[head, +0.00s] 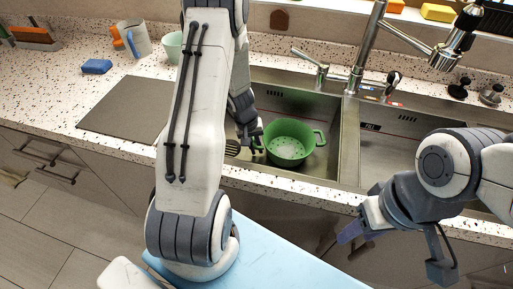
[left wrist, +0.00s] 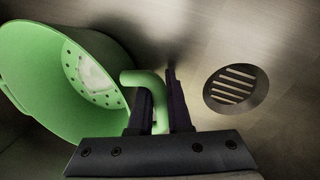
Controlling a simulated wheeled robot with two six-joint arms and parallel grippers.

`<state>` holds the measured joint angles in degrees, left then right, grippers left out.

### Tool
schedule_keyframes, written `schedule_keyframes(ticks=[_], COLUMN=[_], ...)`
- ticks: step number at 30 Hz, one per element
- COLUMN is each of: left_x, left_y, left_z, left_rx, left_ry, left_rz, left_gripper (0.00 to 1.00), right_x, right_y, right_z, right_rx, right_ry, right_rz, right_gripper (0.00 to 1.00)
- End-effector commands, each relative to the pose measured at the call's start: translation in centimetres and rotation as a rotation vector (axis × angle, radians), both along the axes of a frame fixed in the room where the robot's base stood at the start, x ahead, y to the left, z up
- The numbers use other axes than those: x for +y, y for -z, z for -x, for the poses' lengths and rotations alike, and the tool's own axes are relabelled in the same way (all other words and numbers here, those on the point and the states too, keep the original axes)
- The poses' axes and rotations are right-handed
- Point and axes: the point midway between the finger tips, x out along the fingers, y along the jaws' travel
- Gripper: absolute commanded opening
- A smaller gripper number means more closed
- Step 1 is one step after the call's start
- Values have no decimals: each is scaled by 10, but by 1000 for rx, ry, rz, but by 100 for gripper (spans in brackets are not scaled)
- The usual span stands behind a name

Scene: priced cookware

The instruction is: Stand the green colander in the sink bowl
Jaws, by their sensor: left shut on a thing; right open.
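The green colander (head: 288,150) is in the left sink bowl (head: 325,165) in the head view, with its open side up. It also shows at the left of the left wrist view (left wrist: 62,80), with the holes in its base visible. My left gripper (head: 257,141) is shut on the colander's left handle, and the handle sits between the two fingers (left wrist: 160,108) in the left wrist view. Whether the colander touches the bowl floor I cannot tell. My right gripper (head: 352,236) is open and empty in front of the counter edge.
A slotted drain (left wrist: 236,88) lies in the bowl floor beside the fingers. The tall faucet (head: 362,50) rises behind the sink divider. A second bowl (head: 395,150) is on the right.

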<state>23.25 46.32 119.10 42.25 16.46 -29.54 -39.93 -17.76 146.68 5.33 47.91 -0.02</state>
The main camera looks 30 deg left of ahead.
Motion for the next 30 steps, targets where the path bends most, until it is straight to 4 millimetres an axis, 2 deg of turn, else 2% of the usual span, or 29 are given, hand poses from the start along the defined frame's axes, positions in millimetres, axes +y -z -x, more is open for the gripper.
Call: schedule_keyframes(ticks=[8, 9, 11, 12, 18, 19, 21, 22, 30], left_x=[0, 0, 0, 0, 0, 0, 0, 0, 0], left_y=[1, 1, 1, 1, 1, 1, 1, 1, 1], left_z=[0, 0, 0, 0, 0, 0, 0, 0, 0], left_rx=[1, 1, 1, 1, 1, 1, 1, 1, 1], left_ry=[0, 0, 0, 0, 0, 0, 0, 0, 0], left_rz=[1, 1, 1, 1, 1, 1, 1, 1, 1], left_gripper=[0, 24, 47, 51, 51, 55, 82, 86, 86], right_x=[0, 0, 0, 0, 0, 0, 0, 0, 0], right_y=[1, 1, 1, 1, 1, 1, 1, 1, 1], right_z=[0, 0, 0, 0, 0, 0, 0, 0, 0], right_rx=[0, 0, 0, 0, 0, 0, 0, 0, 0], right_ry=[0, 0, 0, 0, 0, 0, 0, 0, 0], right_rz=[0, 0, 0, 0, 0, 0, 0, 0, 0], right_gripper=[50, 50, 50, 50, 50, 50, 50, 50, 50])
